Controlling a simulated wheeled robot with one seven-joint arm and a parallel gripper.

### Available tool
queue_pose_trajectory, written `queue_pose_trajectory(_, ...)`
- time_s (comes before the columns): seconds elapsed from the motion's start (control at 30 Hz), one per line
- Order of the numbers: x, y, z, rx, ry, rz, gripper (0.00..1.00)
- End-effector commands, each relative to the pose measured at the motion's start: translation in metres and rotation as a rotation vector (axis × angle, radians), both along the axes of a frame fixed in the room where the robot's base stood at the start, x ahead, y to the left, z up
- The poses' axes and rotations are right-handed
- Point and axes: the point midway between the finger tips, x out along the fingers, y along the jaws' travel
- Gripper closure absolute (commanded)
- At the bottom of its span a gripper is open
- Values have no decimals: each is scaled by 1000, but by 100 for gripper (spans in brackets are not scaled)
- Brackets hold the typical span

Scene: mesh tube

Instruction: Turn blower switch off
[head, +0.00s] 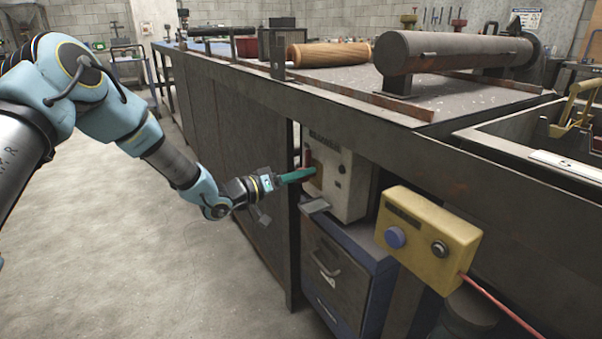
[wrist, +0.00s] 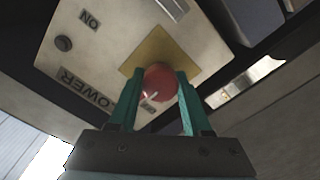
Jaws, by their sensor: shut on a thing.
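The blower switch box (head: 351,192) is a pale box under the bench edge, and its face fills much of the wrist view (wrist: 110,45). The red switch knob (wrist: 160,84) sits on a yellow plate (wrist: 150,48). An ON label (wrist: 90,19) and a partly hidden BLOWER label (wrist: 88,90) appear turned over. A white mark shows on the knob's lower left, by a small label I cannot read clearly. My gripper (wrist: 160,73) is shut on the knob, one green finger on each side. In the head view my gripper (head: 313,172) reaches the box face and mostly hides the knob.
A yellow control box (head: 430,238) with a blue button and a red cable stands to the right. A drawer cabinet (head: 340,275) is below the switch box. The bench (head: 240,75) overhangs it. The floor (head: 130,250) on the left is clear.

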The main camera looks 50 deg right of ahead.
Motion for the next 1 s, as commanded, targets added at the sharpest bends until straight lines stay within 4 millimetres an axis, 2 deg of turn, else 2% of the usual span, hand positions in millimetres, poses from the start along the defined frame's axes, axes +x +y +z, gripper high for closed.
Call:
queue_pose_trajectory(0.37, -1, 1, -3, 7, 7, -2, 100)
queue_pose_trajectory(0.4, -1, 1, -2, 7, 7, -1, 50)
queue_pose_trajectory(0.67, 0, 0, -1, 5, 6, 0, 21)
queue_pose_trajectory(1.0, 3, 6, -1, 4, 5, 1, 21)
